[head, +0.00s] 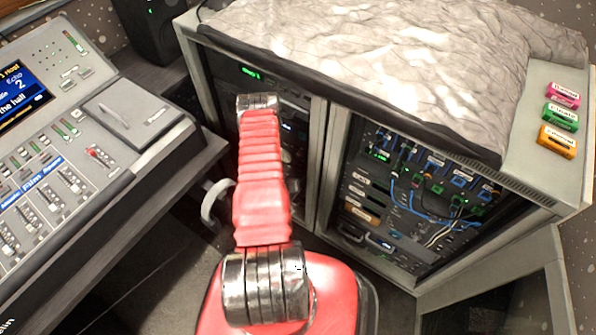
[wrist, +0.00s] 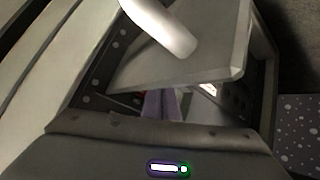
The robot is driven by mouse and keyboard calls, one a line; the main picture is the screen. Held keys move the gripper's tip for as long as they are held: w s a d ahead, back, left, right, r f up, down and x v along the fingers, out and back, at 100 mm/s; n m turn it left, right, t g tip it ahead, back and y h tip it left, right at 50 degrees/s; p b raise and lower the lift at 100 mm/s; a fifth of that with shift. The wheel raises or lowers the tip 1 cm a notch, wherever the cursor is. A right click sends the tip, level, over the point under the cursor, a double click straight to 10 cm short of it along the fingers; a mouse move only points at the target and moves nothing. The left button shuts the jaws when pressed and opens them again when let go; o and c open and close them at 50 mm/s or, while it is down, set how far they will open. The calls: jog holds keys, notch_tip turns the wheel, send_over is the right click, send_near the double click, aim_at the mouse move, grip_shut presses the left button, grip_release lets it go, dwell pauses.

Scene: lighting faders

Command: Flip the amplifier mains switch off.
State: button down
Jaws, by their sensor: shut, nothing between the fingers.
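I cannot pick out the amplifier mains switch for certain in either view. The left bay of the rack (head: 222,85) holds dark units, one with a green display (head: 250,73). My red arm reaches up in front of this bay and covers part of it, and my gripper is hidden there in the head view. In the wrist view my gripper (wrist: 160,93) appears as two pale purplish fingers close together, shut and empty. A small bright lit spot (wrist: 208,89) shows just right of them; I cannot tell what it is.
A pale curved handle (head: 211,203) stands out by the left bay. The right bay holds patched cables (head: 420,205). A grey cloth (head: 400,55) and several labelled coloured blocks (head: 560,118) lie on top. A mixing desk (head: 60,160) is at left.

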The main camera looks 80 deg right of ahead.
jog(key=shift+w+a+r, duration=0.1)
jog(key=shift+w+a, duration=0.15)
jog(key=shift+a, duration=0.3)
jog(key=shift+w+a+r, duration=0.1)
jog(key=shift+w+a, duration=0.15)
jog(key=shift+a, duration=0.35)
jog(key=shift+w+a+r, duration=0.1)
jog(key=shift+w+a, duration=0.15)
jog(key=shift+a, duration=0.3)
